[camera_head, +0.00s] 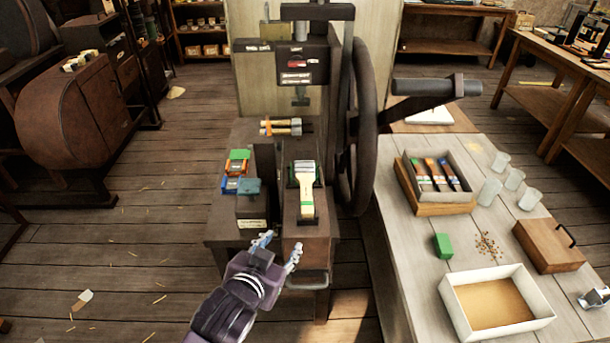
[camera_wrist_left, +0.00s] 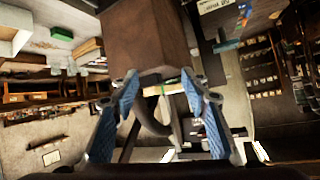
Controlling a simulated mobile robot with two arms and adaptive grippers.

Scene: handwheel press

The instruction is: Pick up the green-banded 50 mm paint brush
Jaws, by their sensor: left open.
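The green-banded brush (camera_head: 306,192) lies on the dark block at the front of the press in the head view, its pale wide end at the far side and a green band nearer me. My left gripper (camera_head: 280,246) is open and empty, just in front of the block and a little left of the brush, not touching it. In the left wrist view the open fingers (camera_wrist_left: 160,82) point at the brown block (camera_wrist_left: 147,38). A small green and pale bit shows between them there; I cannot tell if it is the brush. My right gripper is not in view.
The handwheel (camera_head: 363,125) stands right of the brush. Other brushes (camera_head: 286,127) lie behind. The right table holds a brush box (camera_head: 437,205), a green block (camera_head: 443,245) and a white tray (camera_head: 460,315).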

